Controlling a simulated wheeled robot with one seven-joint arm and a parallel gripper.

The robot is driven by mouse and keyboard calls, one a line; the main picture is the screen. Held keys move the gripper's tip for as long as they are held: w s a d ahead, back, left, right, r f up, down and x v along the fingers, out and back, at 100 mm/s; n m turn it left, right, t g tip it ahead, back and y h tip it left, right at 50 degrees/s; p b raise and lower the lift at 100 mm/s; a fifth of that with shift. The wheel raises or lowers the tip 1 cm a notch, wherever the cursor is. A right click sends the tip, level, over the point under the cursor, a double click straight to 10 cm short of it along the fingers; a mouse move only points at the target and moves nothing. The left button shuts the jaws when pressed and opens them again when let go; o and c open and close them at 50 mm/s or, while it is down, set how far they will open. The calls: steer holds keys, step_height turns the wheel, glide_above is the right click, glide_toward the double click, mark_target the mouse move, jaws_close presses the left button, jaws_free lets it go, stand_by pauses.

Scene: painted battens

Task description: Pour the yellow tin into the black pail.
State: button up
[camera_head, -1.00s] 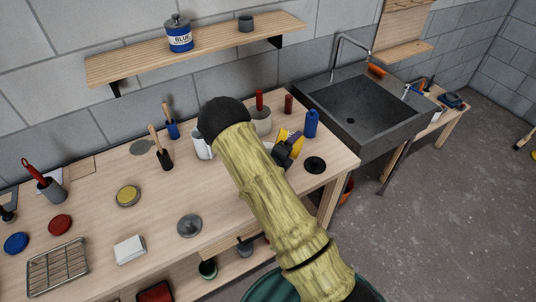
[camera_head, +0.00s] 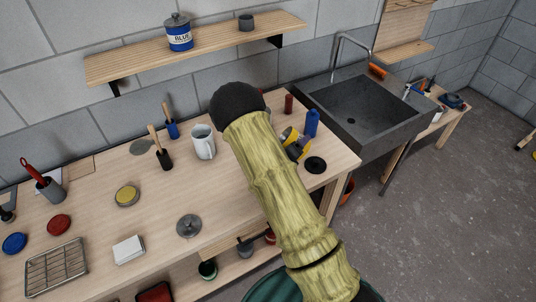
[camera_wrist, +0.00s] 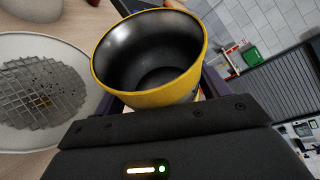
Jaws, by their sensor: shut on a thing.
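The yellow tin (camera_head: 290,134) is held above the right part of the bench, mostly behind my arm in the head view. In the wrist view the yellow tin (camera_wrist: 184,86) stands tilted between my fingers, its mouth open. Its inside is bare grey metal and dark deeper down; I see no contents there. My gripper (camera_wrist: 160,98) is shut on the tin's side. In the head view my gripper (camera_head: 298,150) is partly hidden by my arm. I cannot make out a black pail in either view; my arm hides part of the bench.
A pale round vessel with a mesh (camera_wrist: 40,92) is left of the tin in the wrist view. A white mug (camera_head: 203,142), blue bottle (camera_head: 312,123), black disc (camera_head: 316,165) and grey lid (camera_head: 189,226) are on the bench. The sink (camera_head: 365,105) is to the right.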

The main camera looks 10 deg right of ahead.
steer(key=shift+r+m+y+b, duration=0.3)
steer(key=shift+m+y, duration=0.1)
steer(key=shift+m, duration=0.2)
steer(key=f+b, duration=0.1)
steer(key=m+b, duration=0.1)
steer(key=shift+s+d+f+y+b, duration=0.1)
steer(key=shift+d+f+y+b, duration=0.1)
steer(key=shift+f+y+b, duration=0.15)
steer(key=d+f+m+b, duration=0.1)
steer(key=f+b, duration=0.2)
steer(key=b, duration=0.2)
steer(key=s+d+f+m+y+b, duration=0.1)
steer(key=f+b, duration=0.2)
steer(key=b, duration=0.2)
steer(key=f+m+y+b, duration=0.1)
steer(key=f+b, duration=0.1)
steer(key=b, duration=0.3)
steer(key=shift+s+d+f+m+t, duration=0.2)
steer(key=shift+d+f+m+t, duration=0.2)
steer(key=b, duration=0.2)
steer(key=m+y+b, duration=0.1)
steer(key=shift+s+d+f+b, duration=0.15)
steer(key=shift+d+f+b, duration=0.1)
steer(key=shift+d+b, duration=0.15)
steer(key=shift+t, duration=0.3)
steer(key=shift+r, duration=0.1)
